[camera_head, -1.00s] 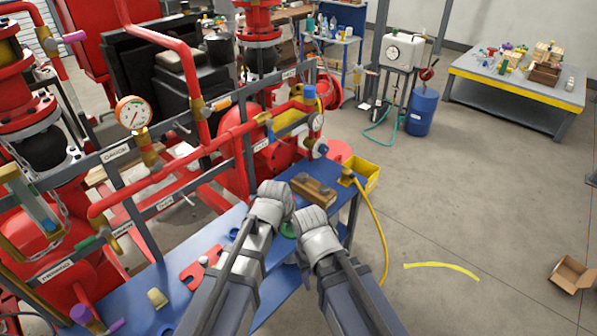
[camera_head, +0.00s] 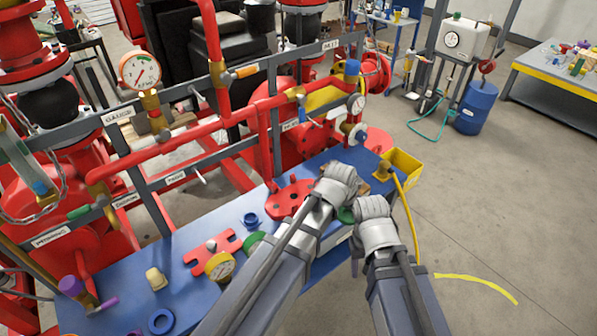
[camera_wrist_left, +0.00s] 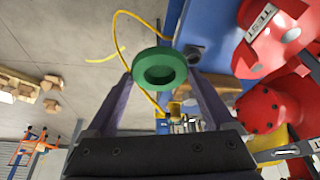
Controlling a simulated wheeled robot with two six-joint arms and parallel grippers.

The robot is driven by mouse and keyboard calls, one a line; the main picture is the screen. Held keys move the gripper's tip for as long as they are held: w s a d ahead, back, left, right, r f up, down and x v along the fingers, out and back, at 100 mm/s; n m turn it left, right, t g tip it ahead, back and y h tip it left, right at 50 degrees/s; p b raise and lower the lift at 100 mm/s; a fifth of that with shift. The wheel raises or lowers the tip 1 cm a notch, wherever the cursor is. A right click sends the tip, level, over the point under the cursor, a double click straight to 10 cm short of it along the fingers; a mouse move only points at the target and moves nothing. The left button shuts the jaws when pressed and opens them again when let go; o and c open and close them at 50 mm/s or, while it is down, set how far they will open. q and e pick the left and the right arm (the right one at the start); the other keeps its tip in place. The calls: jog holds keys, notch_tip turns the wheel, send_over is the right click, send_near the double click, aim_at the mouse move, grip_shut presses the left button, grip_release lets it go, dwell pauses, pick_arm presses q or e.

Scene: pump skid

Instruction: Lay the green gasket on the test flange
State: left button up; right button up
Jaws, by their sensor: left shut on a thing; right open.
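The green gasket (camera_wrist_left: 181,68) is a thick ring between the fingertips of my left gripper (camera_wrist_left: 160,74) in the left wrist view. In the head view, a bit of the gasket (camera_head: 346,215) shows beside my left gripper (camera_head: 338,185), which is shut on it above the blue bench. My right gripper (camera_head: 373,208) is just right of it, with its fingertips hidden by the wrist. A round red flange (camera_head: 283,200) with holes lies on the bench, left of my left gripper. A TEST label shows on red metal (camera_wrist_left: 280,50) in the left wrist view.
The blue bench (camera_head: 190,290) also carries a red slotted plate (camera_head: 205,252), a yellow gauge (camera_head: 220,266), blue rings (camera_head: 161,321) and another green part (camera_head: 254,241). Red piping (camera_head: 160,150) rises behind it. A yellow bin (camera_head: 405,167) is at its right end.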

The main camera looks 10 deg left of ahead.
aim_at(347, 214)
pick_arm(q)
jog(key=b+x, duration=0.2)
jog(key=x, duration=0.1)
jog(key=shift+s+a+f+b, duration=0.1)
jog(key=shift+s+f+b, duration=0.15)
jog(key=shift+f+b, duration=0.15)
jog(key=shift+w+a, duration=0.1)
jog(key=shift+w, duration=0.1)
jog(key=w+a+r+n+p, duration=0.2)
jog(key=a+r+p, duration=0.3)
jog(key=a, duration=0.4)
jog(key=w+a+r+n+y+p, duration=0.1)
jog(key=w+a+r+p, duration=0.3)
jog(key=a, duration=0.5)
jog(key=shift+w+a+r+n+t+p, duration=0.3)
jog(key=shift+w+a+r+n+p, duration=0.05)
jog(key=shift+r+n+p, duration=0.1)
pick_arm(e)
notch_tip(347, 214, up, 6)
jog(key=shift+w+d, duration=0.15)
jog(key=shift+w, duration=0.15)
pick_arm(q)
jog(key=shift+f, duration=0.1)
notch_tip(347, 214, down, 6)
jog(key=b, duration=0.6)
pick_arm(e)
notch_tip(347, 214, down, 6)
jog(key=shift+r, duration=0.1)
